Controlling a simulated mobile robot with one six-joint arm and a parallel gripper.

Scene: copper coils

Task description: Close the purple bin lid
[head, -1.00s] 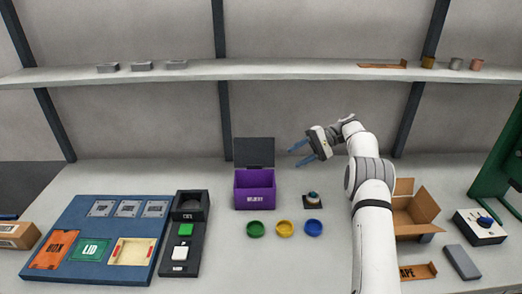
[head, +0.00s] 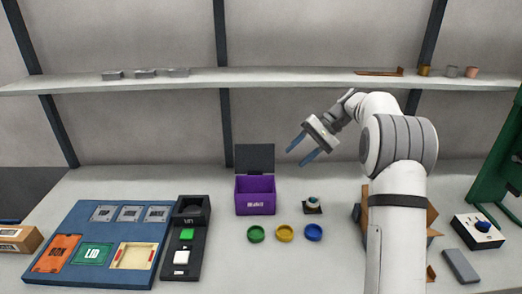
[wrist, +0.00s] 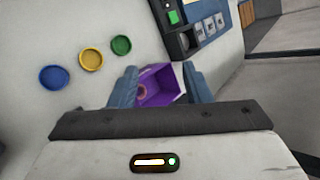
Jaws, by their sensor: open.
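The purple bin (head: 255,203) stands upright on the table near its middle, with a label on its front. Its dark lid (head: 255,158) stands up open at the back edge. My gripper (head: 298,153) is open and empty in the air to the right of the lid, fingers pointing left and down. In the wrist view the purple bin (wrist: 160,88) shows between and beyond the blue fingers (wrist: 160,85), and a small round copper-coloured thing shows inside it. The lid cannot be made out in the wrist view.
A green dish (head: 256,234), a yellow dish (head: 284,233) and a blue dish (head: 314,232) lie in front. A small button-like device (head: 313,203) sits right of the bin. A shelf (head: 270,79) runs above; a cardboard box (head: 432,215) is partly behind my arm.

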